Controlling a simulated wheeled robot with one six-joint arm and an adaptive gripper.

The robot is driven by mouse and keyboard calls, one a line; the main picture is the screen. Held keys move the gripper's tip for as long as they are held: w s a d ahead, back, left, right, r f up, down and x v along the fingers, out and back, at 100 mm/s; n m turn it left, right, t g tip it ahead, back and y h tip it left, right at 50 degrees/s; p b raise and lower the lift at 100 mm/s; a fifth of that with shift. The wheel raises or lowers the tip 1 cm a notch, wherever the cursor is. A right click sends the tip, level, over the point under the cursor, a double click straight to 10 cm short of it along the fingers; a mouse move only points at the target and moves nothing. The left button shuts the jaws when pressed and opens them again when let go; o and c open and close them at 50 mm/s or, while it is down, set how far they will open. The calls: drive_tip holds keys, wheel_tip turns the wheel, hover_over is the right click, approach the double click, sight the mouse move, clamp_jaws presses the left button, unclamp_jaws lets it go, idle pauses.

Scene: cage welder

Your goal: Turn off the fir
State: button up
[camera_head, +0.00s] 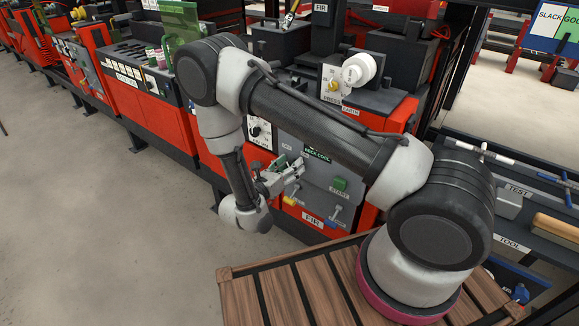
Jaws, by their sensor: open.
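The red FIR machine (314,220) stands in the centre, with a FIR label low on its front and another FIR label (321,7) at its top. Its grey front panel (318,182) carries a green block (339,184) above a START label. A yellow-tipped lever (290,200) and a blue-tipped lever (331,222) stick out below. A black dial (256,131) sits on a white plate to the left. My gripper (293,174) is open and empty in front of the panel's left part. It hides some of the panel; I cannot tell if it touches.
More red machines (150,95) line the left. The grey floor (100,220) at left is clear.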

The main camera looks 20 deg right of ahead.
drive_tip(key=v, duration=1.2)
